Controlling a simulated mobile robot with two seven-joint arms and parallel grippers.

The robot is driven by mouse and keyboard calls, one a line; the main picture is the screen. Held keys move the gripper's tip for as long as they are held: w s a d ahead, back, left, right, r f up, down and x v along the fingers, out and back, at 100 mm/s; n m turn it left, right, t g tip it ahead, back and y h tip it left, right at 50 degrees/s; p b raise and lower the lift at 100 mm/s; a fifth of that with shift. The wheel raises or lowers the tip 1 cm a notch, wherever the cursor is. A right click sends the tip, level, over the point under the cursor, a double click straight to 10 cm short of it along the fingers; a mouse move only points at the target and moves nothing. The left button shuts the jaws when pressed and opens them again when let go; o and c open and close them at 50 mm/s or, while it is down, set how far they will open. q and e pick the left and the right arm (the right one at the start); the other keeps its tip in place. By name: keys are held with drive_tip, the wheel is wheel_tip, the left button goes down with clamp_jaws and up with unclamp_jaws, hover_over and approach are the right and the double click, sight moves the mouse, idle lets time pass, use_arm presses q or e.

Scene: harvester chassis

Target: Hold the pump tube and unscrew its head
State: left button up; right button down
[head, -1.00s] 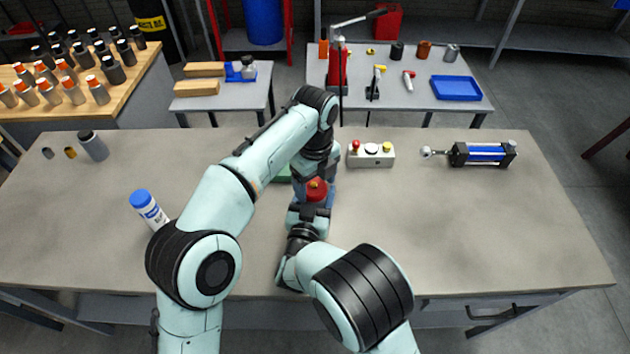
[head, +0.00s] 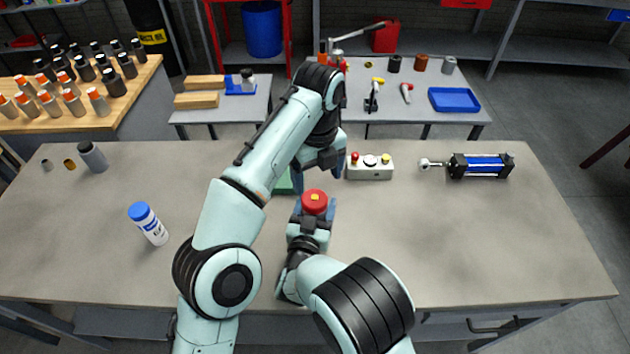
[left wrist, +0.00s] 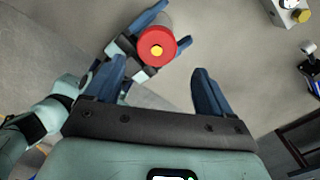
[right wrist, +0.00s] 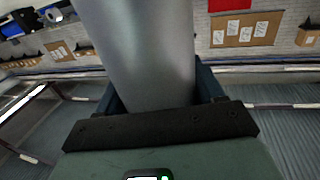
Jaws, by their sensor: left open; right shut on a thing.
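The pump tube (right wrist: 140,50) is a smooth grey cylinder between the fingers of my right gripper (right wrist: 158,88), which is shut on it. Its red round head (head: 315,202) with a yellow centre faces up above my right gripper in the head view. The red head also shows in the left wrist view (left wrist: 157,47), beyond my left fingertips. My left gripper (head: 318,170) is open and empty, above and behind the head, apart from it. The tube's body is hidden under the head in the head view.
A control box with buttons (head: 370,167) stands just right of my left gripper. A green item (head: 284,182) is partly hidden behind my left arm. The table's right front is clear.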

sight(316, 197)
use_arm(q)
drive_tip(key=shift+a+r+m, duration=0.1)
drive_tip(key=shift+r+m, duration=0.35)
drive_tip(key=shift+m, duration=0.05)
drive_tip(key=shift+a+f, duration=0.1)
drive_tip(key=shift+f, duration=3.8)
